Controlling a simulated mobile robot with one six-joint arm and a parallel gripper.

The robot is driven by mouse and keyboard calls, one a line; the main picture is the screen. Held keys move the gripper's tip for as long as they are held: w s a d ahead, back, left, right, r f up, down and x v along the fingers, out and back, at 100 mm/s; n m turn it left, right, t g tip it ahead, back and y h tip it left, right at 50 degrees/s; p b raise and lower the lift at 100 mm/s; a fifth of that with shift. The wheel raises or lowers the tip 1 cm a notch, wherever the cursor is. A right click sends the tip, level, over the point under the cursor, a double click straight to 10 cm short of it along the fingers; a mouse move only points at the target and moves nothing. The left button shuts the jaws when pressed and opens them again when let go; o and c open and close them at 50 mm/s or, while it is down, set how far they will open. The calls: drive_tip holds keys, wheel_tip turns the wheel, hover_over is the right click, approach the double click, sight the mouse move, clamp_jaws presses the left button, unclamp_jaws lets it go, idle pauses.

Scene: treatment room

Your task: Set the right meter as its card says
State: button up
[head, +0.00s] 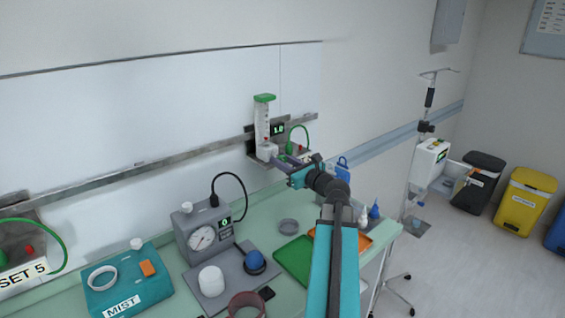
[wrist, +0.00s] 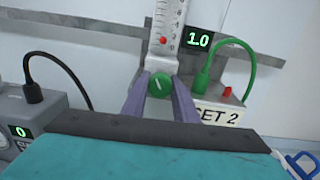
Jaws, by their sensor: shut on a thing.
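The right meter (head: 262,127) is a clear upright tube with a green cap, mounted on the wall rail. Its display (wrist: 199,39) reads 1.0, and a red ball (wrist: 163,40) shows low in the tube. The card (wrist: 217,113) beside it reads SET 2. In the wrist view my gripper (wrist: 159,88) has its two purple-grey fingers closed on either side of the meter's green knob (wrist: 160,82), which carries a white mark. In the head view the fingertips and knob are hard to make out.
Another card reading SET 5 (head: 24,275) is at the far left. Below the rail, a green table holds a grey gauge unit (head: 203,235), a teal MIST box (head: 128,283) and a green tray (head: 293,260). A green hose (wrist: 237,57) loops right of the meter.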

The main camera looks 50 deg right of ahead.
drive_tip(key=shift+f+n+b, duration=0.15)
drive_tip(key=shift+n+b, duration=1.25)
drive_tip(key=shift+b, duration=0.1)
drive_tip(key=shift+n+b, duration=0.35)
drive_tip(key=shift+n, duration=0.15)
drive_tip(key=shift+r, duration=0.2)
drive_tip(key=o, duration=1)
drive_tip(key=shift+m+p, duration=0.4)
drive_tip(key=shift+p, duration=0.25)
